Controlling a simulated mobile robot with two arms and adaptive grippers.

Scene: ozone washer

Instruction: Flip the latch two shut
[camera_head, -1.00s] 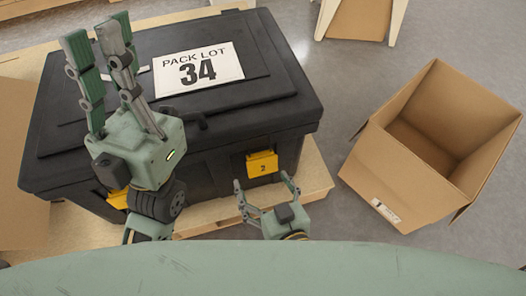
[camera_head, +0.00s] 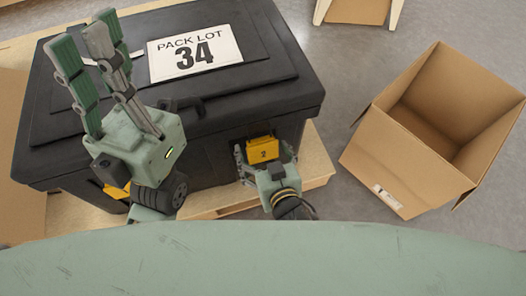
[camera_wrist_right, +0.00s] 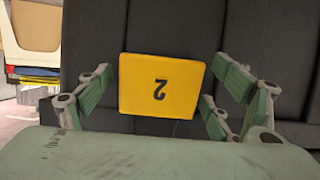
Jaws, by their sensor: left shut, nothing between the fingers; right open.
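Latch two is a yellow plate marked 2 (camera_head: 263,150) on the front right of the black case (camera_head: 235,88). In the right wrist view, the latch (camera_wrist_right: 161,86) shows face-on with its number upside down. My right gripper (camera_head: 265,155) is open, with its fingers on either side of the latch. In the wrist view the right gripper (camera_wrist_right: 160,95) has a gap between its fingers and the latch sides; I cannot tell if anything touches. My left gripper (camera_head: 95,45) is shut and empty, raised over the case's left part. I cannot tell if the latch is fully seated.
Another yellow latch (camera_head: 116,190) on the case's front left is mostly hidden behind my left arm. The lid is down and carries a PACK LOT 34 label (camera_head: 194,51). The case stands on a wooden pallet (camera_head: 316,160). An open empty carton (camera_head: 400,165) stands to the right.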

